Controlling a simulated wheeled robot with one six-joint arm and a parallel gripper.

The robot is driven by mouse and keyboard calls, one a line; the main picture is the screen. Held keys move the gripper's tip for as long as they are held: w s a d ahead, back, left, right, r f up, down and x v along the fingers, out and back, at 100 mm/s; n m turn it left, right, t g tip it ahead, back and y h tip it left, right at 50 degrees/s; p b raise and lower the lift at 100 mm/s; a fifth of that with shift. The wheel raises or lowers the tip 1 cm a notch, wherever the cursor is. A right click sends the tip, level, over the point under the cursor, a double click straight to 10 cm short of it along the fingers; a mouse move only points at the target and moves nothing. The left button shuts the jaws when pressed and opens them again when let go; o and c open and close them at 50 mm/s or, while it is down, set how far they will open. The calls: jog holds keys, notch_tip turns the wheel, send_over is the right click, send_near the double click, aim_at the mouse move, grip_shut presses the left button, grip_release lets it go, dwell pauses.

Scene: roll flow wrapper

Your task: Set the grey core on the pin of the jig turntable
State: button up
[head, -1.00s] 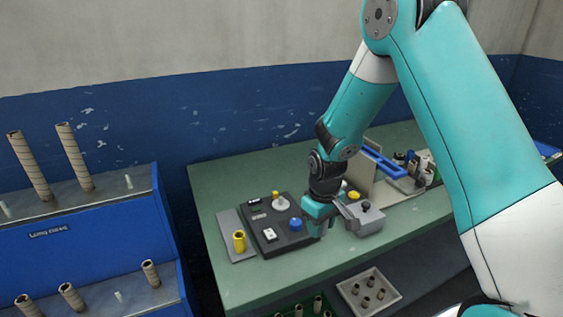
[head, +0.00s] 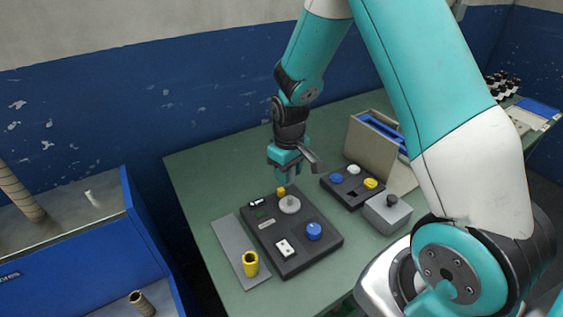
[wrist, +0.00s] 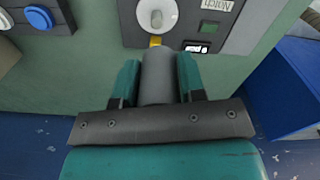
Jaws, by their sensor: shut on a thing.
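My gripper (head: 284,176) hangs above the far end of the black control panel. In the wrist view its two teal fingers (wrist: 158,80) are shut on the grey core (wrist: 158,72), a plain cylinder between them. In the head view I cannot make out the core apart from the fingers. The jig turntable is a pale grey disc (head: 289,204) with a small pin on the panel; it also shows at the top of the wrist view (wrist: 157,14). The core appears apart from the disc and not on the pin.
The black panel (head: 300,240) also bears a blue knob (head: 314,231) and a white switch (head: 285,248). A yellow cup (head: 250,263) stands left on a grey plate. A grey box (head: 388,213) stands right.

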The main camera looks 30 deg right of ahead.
jog(key=shift+d+f+b, duration=0.2)
jog(key=shift+f+b, duration=1.3)
jog(key=shift+f, duration=0.3)
jog(key=shift+f+b, duration=0.55)
jog(key=shift+f, duration=0.15)
jog(key=shift+s+r, duration=0.15)
jog(key=shift+f, duration=0.25)
jog(key=shift+f, duration=0.2)
jog(key=shift+f, duration=0.2)
jog(key=shift+f+b, duration=0.4)
jog(key=shift+f, duration=0.05)
